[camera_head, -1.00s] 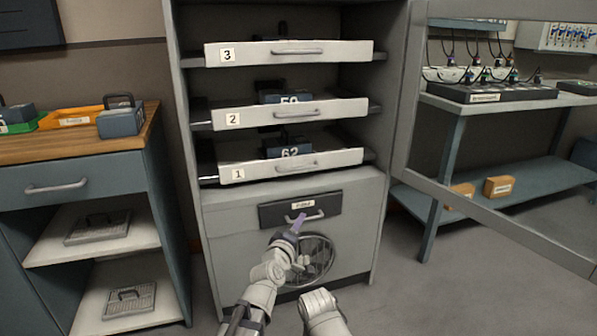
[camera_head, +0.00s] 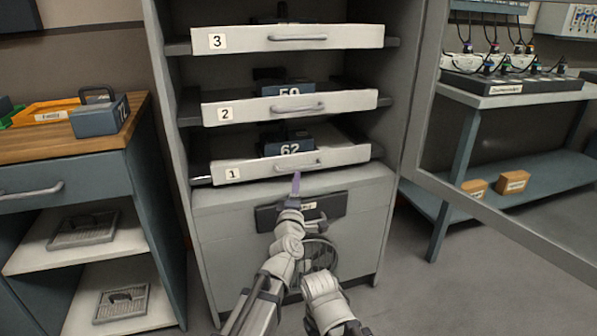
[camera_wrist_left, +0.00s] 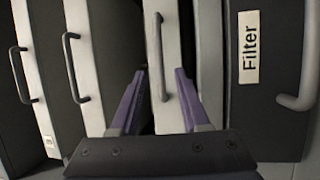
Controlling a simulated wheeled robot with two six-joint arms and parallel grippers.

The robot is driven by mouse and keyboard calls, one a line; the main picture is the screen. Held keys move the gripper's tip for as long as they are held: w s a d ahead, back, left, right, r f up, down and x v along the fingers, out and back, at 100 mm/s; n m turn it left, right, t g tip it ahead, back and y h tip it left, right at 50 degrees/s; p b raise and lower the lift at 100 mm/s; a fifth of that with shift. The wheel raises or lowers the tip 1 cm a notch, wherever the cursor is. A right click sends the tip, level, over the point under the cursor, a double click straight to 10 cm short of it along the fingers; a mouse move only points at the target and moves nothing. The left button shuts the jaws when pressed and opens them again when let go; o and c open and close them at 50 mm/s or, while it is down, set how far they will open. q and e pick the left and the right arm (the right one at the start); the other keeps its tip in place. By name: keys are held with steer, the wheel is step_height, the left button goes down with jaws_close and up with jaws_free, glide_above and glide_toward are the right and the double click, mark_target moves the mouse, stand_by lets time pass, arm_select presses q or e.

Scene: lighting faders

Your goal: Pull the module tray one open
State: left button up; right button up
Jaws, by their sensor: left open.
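Module tray one (camera_head: 348,158) is the lowest of the white-fronted trays in the cabinet, labelled 1. A dark module marked 62 (camera_head: 290,149) sits in it. Its grey bar handle (camera_head: 284,169) is at the middle of the front, partly behind my fingertip. My left gripper (camera_head: 296,182) is open, its purple fingers pointing up at this handle. In the left wrist view the fingers (camera_wrist_left: 160,100) stand apart on either side of the tray handle (camera_wrist_left: 158,45), which is seen between them. Contact cannot be told. My right arm shows at bottom centre, its gripper out of view.
Tray 2 (camera_head: 225,113) and tray 3 (camera_head: 240,40) are above. A dark Filter drawer (camera_head: 335,203) with its own handle is just below, also in the wrist view (camera_wrist_left: 275,80). A wood-topped cabinet (camera_head: 60,146) stands left. A door frame (camera_head: 500,220) is at right.

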arm_select(q)
steer(key=p+x, duration=0.1)
steer(key=x, duration=0.5)
steer(key=shift+w, duration=0.1)
jaws_close()
stand_by(1.2)
